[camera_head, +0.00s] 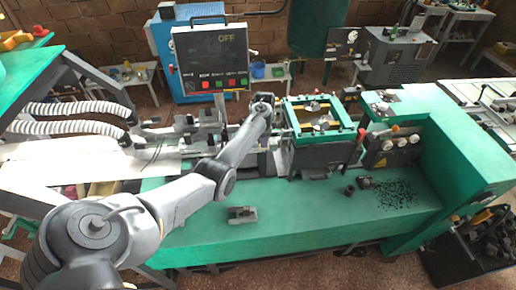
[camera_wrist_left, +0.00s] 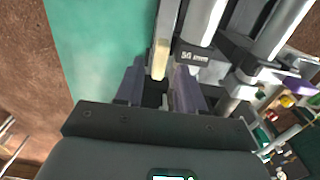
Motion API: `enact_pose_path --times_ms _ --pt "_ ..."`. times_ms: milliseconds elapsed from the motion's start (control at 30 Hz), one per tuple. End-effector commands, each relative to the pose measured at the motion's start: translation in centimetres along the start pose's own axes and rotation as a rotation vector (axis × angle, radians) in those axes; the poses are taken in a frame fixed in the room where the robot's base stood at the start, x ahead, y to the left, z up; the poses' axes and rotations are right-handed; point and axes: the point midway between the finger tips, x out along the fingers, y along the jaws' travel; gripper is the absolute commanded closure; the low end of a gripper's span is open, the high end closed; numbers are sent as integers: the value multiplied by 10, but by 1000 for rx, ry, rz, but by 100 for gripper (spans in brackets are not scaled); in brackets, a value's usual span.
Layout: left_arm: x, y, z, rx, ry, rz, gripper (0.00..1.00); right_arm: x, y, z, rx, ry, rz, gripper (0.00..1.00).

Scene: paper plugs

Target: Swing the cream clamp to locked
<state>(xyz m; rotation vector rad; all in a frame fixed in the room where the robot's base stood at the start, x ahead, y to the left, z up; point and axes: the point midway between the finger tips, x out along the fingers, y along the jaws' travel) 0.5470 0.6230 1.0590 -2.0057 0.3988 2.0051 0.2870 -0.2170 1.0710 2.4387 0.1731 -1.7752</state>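The cream clamp (camera_wrist_left: 161,58) shows in the left wrist view as a pale lever bar. It comes in from the top and its blunt end lies between the two fingers of my left gripper (camera_wrist_left: 158,75). The fingers are apart, with a gap visible on the left side of the bar; I cannot tell whether the right finger touches it. In the head view my left arm's wrist (camera_head: 261,106) is over the machine's middle, just left of the green-framed unit. The clamp cannot be made out there. My right gripper is in neither view.
A label reading 56 mm (camera_wrist_left: 194,56) and metal cylinders (camera_wrist_left: 205,20) sit close right of the clamp. The green-framed unit (camera_head: 318,150) stands right of my wrist. A control panel (camera_head: 212,55) reading OFF rises behind. The green front deck (camera_head: 300,215) is mostly clear, with a small grey block (camera_head: 242,213).

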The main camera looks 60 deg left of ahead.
Motion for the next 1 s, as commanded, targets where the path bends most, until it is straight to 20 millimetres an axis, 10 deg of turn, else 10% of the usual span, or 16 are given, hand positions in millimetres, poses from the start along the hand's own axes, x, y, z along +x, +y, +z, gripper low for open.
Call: enact_pose_path --times_ms 1000 --pt "35 0 0 0 0 1 62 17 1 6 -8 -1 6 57"
